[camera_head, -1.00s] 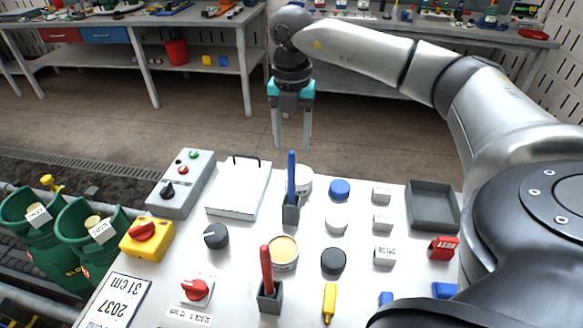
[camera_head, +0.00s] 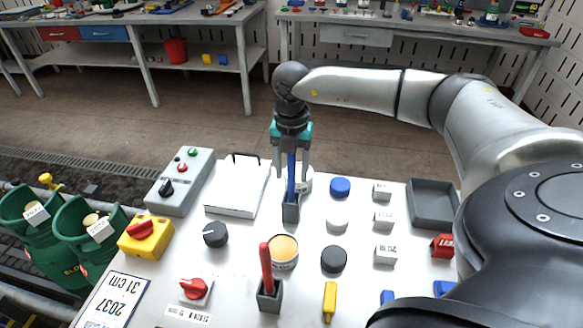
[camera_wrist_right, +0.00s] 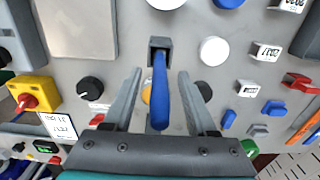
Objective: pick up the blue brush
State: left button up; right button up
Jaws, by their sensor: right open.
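The blue brush (camera_head: 291,175) stands upright in a small grey holder (camera_head: 291,212) near the back of the white table. In the right wrist view the blue brush (camera_wrist_right: 161,92) points toward the camera between the two fingers. My right gripper (camera_head: 291,178) is open, pointing down, with one finger on each side of the brush handle. A gap shows between the handle and each finger in the right wrist view (camera_wrist_right: 158,78). My left gripper is not in view.
A red brush (camera_head: 266,264) stands in another holder at the front. A white lidded box (camera_head: 237,190) lies left of the blue brush. Round jars and caps, such as a blue cap (camera_head: 340,187), stand to the right. A dark tray (camera_head: 433,204) is further right.

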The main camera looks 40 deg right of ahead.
grip_shut()
jog(key=shift+r, duration=0.1)
dwell(0.6)
